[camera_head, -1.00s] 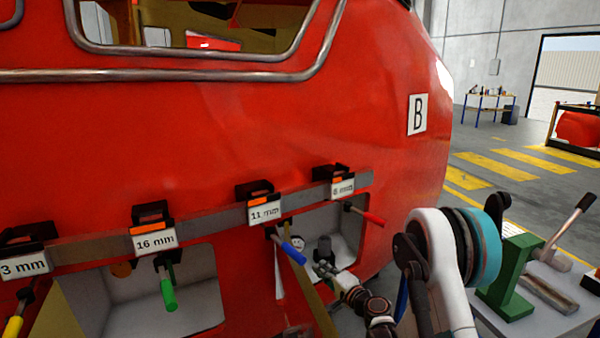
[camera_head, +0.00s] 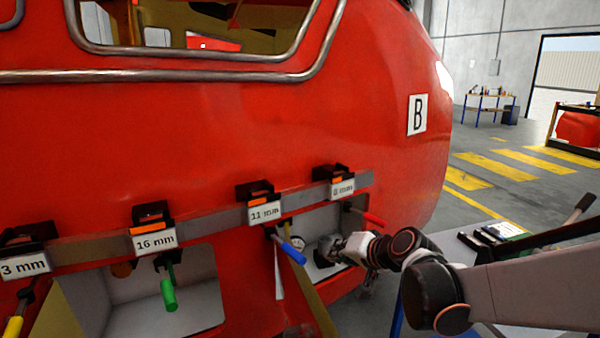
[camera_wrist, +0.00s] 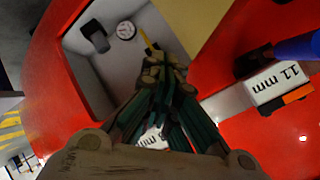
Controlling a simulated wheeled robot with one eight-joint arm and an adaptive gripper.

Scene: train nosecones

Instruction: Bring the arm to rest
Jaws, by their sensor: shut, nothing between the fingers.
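My arm reaches in from the lower right of the head view, and my gripper (camera_head: 335,248) is at the opening of the right-hand recess in the red nosecone (camera_head: 250,140). In the wrist view my gripper (camera_wrist: 163,65) is shut with nothing between its fingers. It points toward the recess, where a round gauge (camera_wrist: 126,30) and a dark cylinder (camera_wrist: 95,35) show. The blue-handled tool (camera_head: 293,254) under the 11 mm label hangs just left of my gripper and is apart from it.
An open flap (camera_head: 315,300) stands left of the recess. A workbench with a lever (camera_head: 580,207) is at right. Striped floor (camera_head: 510,168) lies behind.

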